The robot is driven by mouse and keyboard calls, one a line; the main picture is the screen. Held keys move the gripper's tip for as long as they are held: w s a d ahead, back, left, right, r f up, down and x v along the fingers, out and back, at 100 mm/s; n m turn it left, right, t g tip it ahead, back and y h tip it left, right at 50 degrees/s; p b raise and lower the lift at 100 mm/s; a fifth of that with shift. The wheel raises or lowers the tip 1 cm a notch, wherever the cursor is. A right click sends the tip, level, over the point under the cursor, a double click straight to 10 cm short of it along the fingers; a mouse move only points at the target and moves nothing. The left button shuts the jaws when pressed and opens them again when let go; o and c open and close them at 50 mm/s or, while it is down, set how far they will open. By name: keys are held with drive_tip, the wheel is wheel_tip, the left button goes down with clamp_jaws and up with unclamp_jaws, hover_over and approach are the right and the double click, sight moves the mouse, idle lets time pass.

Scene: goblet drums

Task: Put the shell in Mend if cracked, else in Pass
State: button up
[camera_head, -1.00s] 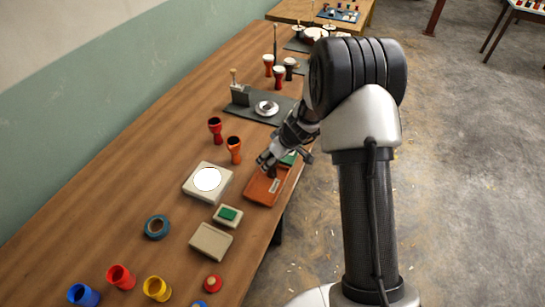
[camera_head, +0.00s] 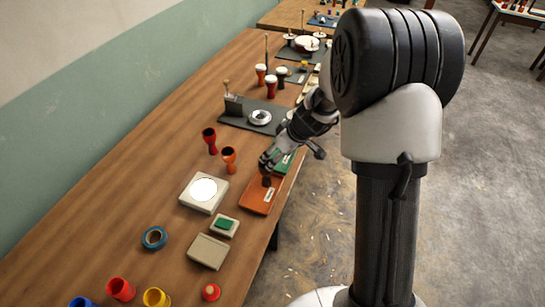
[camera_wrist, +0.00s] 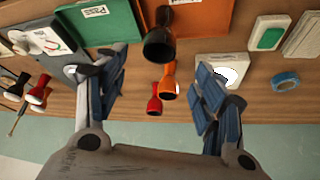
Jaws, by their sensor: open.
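I cannot make out a crack. My gripper (camera_head: 272,163) is open, its fingers spread wide on either side of the shell in the wrist view (camera_wrist: 158,85), apart from it. The green tray (camera_wrist: 112,28) bears the label Pass. The orange-brown tray (camera_head: 256,202) has a label I cannot read; it also shows in the wrist view (camera_wrist: 205,18).
A red goblet (camera_head: 209,142) and an orange goblet (camera_head: 229,159) stand left of the trays. A pale box with a bright white disc (camera_head: 204,189), a green-topped pad (camera_head: 224,225) and a blue ring (camera_head: 154,237) are nearer. A dark mat with a metal disc (camera_head: 260,117) lies beyond.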

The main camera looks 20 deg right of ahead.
drive_tip(key=s+a+r+m, duration=0.1)
drive_tip(key=s+a+r, duration=0.2)
drive_tip(key=s+r, duration=0.45)
drive_tip(key=s+a+r+m, duration=0.1)
drive_tip(key=s+a+r, duration=0.1)
drive_tip(key=s+r, duration=0.6)
drive_tip(key=s+d+r+m+h, duration=0.2)
drive_tip(key=s+r+m, duration=0.2)
drive_tip(key=s, duration=1.2)
drive_tip(key=shift+s+d+r+h, duration=0.15)
drive_tip(key=shift+s+r+h, duration=0.1)
drive_tip(key=shift+h, duration=0.15)
